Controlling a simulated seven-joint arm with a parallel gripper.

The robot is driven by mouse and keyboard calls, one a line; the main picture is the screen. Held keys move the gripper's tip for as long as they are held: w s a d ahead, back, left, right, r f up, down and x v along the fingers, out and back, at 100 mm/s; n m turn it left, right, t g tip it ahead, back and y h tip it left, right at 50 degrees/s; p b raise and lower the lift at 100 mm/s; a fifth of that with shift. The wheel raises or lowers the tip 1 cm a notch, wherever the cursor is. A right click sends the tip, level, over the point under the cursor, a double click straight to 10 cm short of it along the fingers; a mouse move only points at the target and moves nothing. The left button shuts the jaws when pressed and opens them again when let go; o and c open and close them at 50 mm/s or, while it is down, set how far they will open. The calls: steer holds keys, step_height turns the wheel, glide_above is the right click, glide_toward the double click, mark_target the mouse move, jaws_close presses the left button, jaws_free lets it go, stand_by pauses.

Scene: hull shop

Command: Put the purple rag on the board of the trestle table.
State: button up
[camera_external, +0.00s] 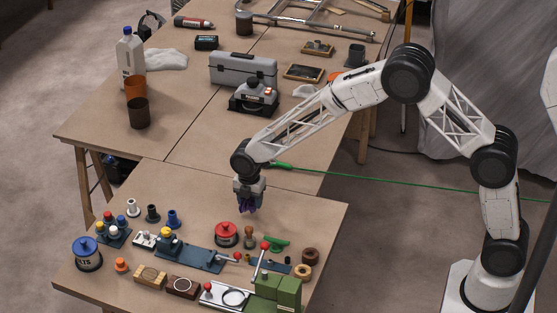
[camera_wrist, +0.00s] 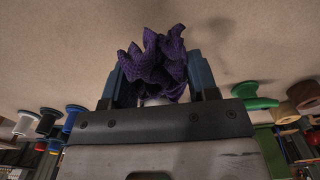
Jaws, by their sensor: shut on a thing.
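The purple rag (camera_wrist: 152,62) is a crumpled, ribbed cloth bunched between the two blue-grey fingers of my gripper (camera_wrist: 158,85) in the wrist view. In the external view my gripper (camera_external: 249,200) points down, and a little of the purple rag (camera_external: 247,208) shows under it. My gripper is shut on the rag. It hangs over the bare back part of the near table's board (camera_external: 190,190). I cannot tell exactly how high above the board the rag is.
Behind, another table holds a grey toolbox (camera_external: 243,70) and a white bottle (camera_external: 131,60). The near board's back strip is clear.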

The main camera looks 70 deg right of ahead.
mark_target(251, 208)
steer(key=shift+f, duration=1.75)
steer(key=shift+f, duration=0.1)
steer(key=o, duration=0.9)
step_height(251, 208, up, 12)
